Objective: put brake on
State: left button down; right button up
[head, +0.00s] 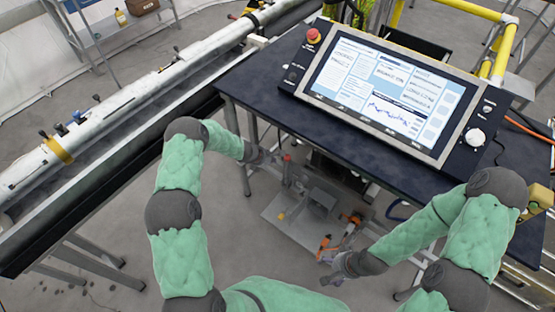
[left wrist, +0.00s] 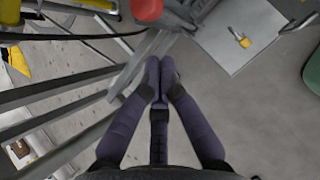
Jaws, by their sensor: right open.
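A lever with a red ball knob (head: 287,157) rises from the grey machine below the desk; I cannot tell for certain that it is the brake. The red knob also shows at the top of the left wrist view (left wrist: 147,10). My left gripper (head: 268,157) is just left of the knob in the head view. In the left wrist view its dark fingers (left wrist: 164,72) meet at their tips with nothing seen between them, apart from the knob. My right gripper (head: 330,270) is open and empty, low beside the orange parts (head: 324,244) of the machine.
A dark desk (head: 258,85) with a large screen (head: 385,90) and a red button (head: 313,36) stands above the machine. A long white tube (head: 120,110) on a rail runs along the left. A grey plate (head: 290,222) lies on the floor.

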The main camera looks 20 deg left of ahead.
pick_arm(q)
notch_tip(320, 180, up, 9)
jog(key=a+p, duration=0.1)
jog(key=p, duration=0.2)
jog(key=shift+s+a+r, duration=0.15)
jog(key=shift+s+r, duration=0.05)
jog(key=shift+s, duration=0.05)
